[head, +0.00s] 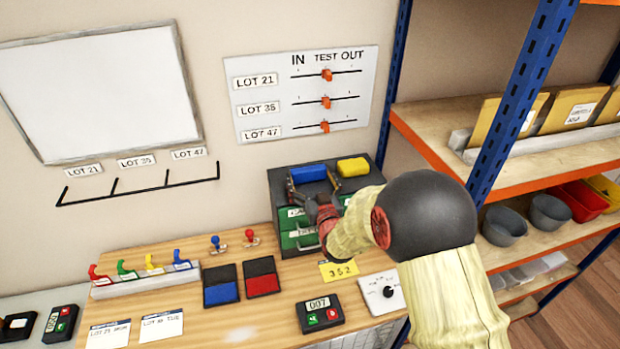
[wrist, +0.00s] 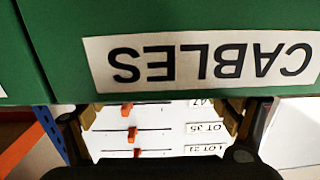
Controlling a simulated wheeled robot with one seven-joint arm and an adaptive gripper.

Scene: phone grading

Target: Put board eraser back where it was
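My gripper (head: 312,183) reaches over the front of a dark drawer cabinet (head: 280,192) with green drawers. Its two fingers are spread wide apart, one on each side of a blue block (head: 308,173) on the cabinet's top in the head view. I cannot tell whether they touch it. A yellow block (head: 352,167) lies to the right on the same top. Neither block is labelled, so I cannot tell which is the board eraser. The wrist view shows the spread fingers (wrist: 160,118), upside down, behind a green drawer front labelled CABLES (wrist: 195,62); no block shows there.
A slider board (head: 305,92) and a whiteboard (head: 95,90) hang on the wall. Shelving with a blue post (head: 520,100) stands close right.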

